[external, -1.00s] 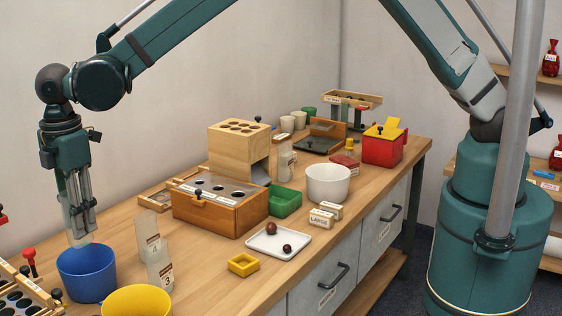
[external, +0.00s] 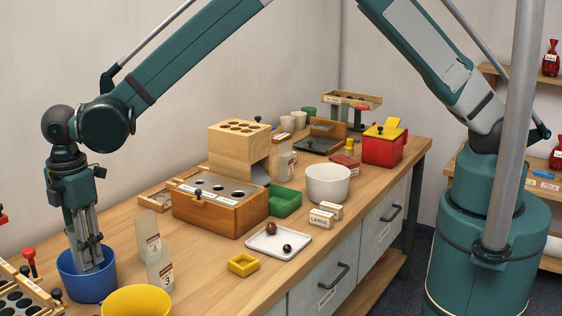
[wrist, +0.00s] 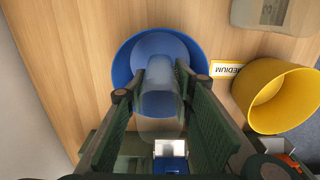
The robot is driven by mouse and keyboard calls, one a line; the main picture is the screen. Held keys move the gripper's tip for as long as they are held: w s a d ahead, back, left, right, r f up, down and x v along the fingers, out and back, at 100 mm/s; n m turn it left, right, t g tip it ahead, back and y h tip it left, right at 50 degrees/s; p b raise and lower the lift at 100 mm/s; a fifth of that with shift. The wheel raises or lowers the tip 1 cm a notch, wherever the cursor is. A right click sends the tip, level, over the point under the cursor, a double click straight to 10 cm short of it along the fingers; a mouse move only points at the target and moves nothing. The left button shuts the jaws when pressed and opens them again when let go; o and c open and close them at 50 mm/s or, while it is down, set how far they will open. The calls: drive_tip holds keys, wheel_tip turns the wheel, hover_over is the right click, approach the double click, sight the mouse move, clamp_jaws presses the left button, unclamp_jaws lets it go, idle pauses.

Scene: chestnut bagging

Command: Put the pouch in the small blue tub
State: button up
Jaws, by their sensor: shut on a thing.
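The small blue tub (external: 88,284) stands on the bench at the lower left of the external view. It also shows in the wrist view (wrist: 122,62), below my gripper. My gripper (external: 90,268) points down with its fingertips inside the tub's rim. In the wrist view its two green-padded fingers (wrist: 160,90) are on either side of a clear, see-through pouch (wrist: 158,103). They are shut on it, and the pouch's far end reaches into the tub. The tub wall hides the pouch's lower end in the external view, so I cannot tell whether it touches the bottom.
A yellow tub (external: 137,300) stands close to the right of the blue tub, with a "MEDIUM" label (wrist: 227,69) between them. Clear numbered pouches (external: 158,270) stand behind it. A rack with dark holes (external: 22,296) is at the left. A wooden box (external: 220,205) stands farther back.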

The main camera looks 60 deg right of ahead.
drive_tip(key=shift+f+b, duration=0.3)
drive_tip(key=shift+f, duration=0.9)
drive_tip(key=o, duration=0.9)
